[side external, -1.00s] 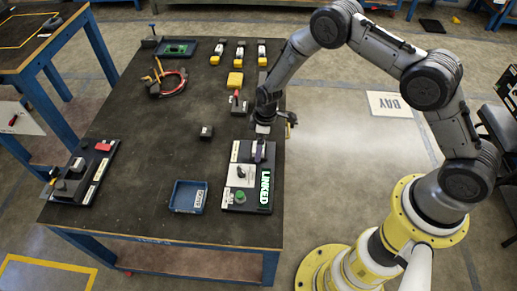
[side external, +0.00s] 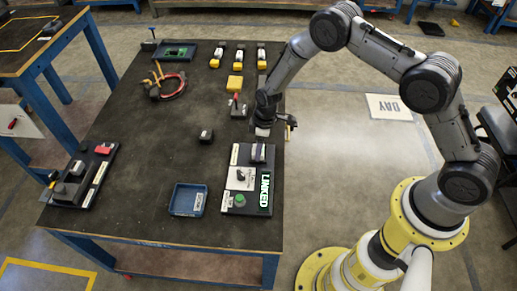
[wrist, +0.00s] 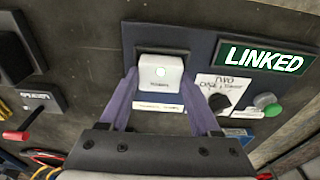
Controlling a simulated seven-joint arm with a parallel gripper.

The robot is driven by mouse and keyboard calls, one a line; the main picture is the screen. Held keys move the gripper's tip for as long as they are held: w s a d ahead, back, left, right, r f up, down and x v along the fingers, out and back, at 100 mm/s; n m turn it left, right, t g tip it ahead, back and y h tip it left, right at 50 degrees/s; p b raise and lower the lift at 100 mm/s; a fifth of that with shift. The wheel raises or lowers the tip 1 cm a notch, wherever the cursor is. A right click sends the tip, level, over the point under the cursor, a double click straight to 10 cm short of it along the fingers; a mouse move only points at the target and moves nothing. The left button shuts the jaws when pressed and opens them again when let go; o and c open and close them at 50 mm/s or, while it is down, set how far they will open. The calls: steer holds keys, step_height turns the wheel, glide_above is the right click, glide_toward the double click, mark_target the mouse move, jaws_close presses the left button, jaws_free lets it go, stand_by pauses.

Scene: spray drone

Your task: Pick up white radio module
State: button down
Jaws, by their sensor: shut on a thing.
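The white radio module (wrist: 159,72) sits at a dark square seat on a dark panel (wrist: 205,52) in the wrist view, with a small lit greenish spot on its face. My gripper (wrist: 159,84) has its two purple fingers on either side of the module, shut on it. In the side view my gripper (side external: 258,154) points down at the upper part of the same panel, and the module is mostly hidden there. A green LINKED sign (wrist: 265,59) is lit on the panel. I cannot tell whether the module is lifted from its seat.
The panel also carries a black knob (side external: 240,176) and a green button (side external: 239,200). A blue tray (side external: 188,200) lies left of it, and a small black block (side external: 206,136) lies further back. A red-handled switch (side external: 236,104) stands behind my gripper. The table's middle is mostly clear.

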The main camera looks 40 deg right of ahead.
steer(key=shift+r, duration=0.6)
steer(key=s+d+r, duration=0.2)
steer(key=s+r, duration=0.9)
steer(key=s, duration=0.3)
steer(key=shift+r, duration=0.35)
